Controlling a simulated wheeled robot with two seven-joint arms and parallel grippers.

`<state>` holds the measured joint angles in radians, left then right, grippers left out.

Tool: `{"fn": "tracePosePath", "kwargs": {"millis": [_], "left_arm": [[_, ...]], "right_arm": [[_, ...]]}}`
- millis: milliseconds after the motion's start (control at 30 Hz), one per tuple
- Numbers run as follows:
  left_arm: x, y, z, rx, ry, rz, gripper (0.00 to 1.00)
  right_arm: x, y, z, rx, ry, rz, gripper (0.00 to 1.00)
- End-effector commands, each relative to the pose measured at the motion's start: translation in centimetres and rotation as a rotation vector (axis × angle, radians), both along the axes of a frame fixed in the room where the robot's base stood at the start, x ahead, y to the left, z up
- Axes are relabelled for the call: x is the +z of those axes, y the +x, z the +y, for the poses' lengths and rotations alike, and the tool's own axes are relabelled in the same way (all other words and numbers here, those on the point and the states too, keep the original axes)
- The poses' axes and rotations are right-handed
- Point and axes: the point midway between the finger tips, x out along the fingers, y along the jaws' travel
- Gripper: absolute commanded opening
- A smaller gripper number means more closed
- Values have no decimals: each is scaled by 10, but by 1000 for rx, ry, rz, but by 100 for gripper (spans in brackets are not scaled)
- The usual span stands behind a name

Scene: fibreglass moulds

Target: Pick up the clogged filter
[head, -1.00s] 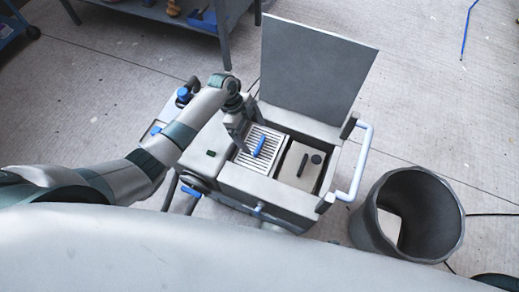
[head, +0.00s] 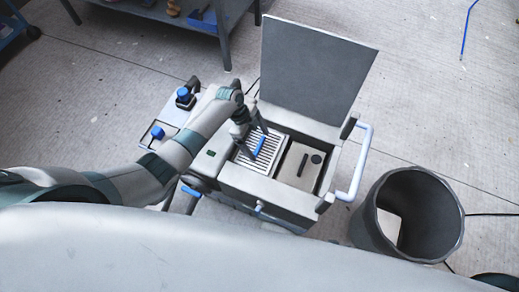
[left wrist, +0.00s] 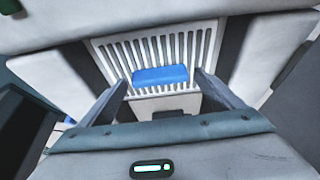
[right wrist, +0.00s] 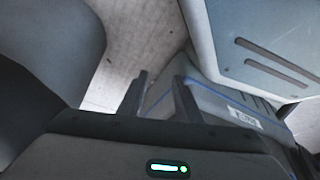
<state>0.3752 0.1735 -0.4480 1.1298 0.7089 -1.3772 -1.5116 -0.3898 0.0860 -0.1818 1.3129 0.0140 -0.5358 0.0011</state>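A pale slatted filter (head: 251,158) with a blue handle (head: 259,147) sits in the left compartment of the open grey unit (head: 262,206). My left gripper (head: 251,134) is right above the filter. In the left wrist view the left fingers (left wrist: 161,82) are spread apart, with the blue handle (left wrist: 161,76) showing between and beyond their tips, across the slats (left wrist: 206,42). I see no grip on the handle. My right gripper (right wrist: 160,77) is not seen in the head view; in the right wrist view its fingers are apart with nothing between them.
The unit's lid (head: 318,70) stands open at the back. A beige panel (head: 290,171) with a dark handle lies in the right compartment. A pale blue rail (head: 361,165) sticks out on the right. A dark bin (head: 447,215) with something pale inside stands beside it.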

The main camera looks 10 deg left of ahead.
Motion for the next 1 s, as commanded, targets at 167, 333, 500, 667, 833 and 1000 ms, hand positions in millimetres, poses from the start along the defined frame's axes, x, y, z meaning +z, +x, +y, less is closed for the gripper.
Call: {"fn": "tracePosePath", "kwargs": {"millis": [167,333,500,667,833,1000], "left_arm": [[0,0,0,0,0,0,42],[1,0,0,0,0,-1,23],[1,1,0,0,0,-1,23],[8,1,0,0,0,-2,23],[24,1,1,-1,0,-3,23],[48,-1,-13,-4,-4,-3,23]], "right_arm": [[0,0,-5,3,-6,-1,31],[0,0,-6,2,-7,-2,31],[0,1,-4,1,-5,-2,31],[1,1,1,-1,2,-5,31],[3,3,8,-4,12,-13,31],[1,1,8,-4,12,-12,31]]}}
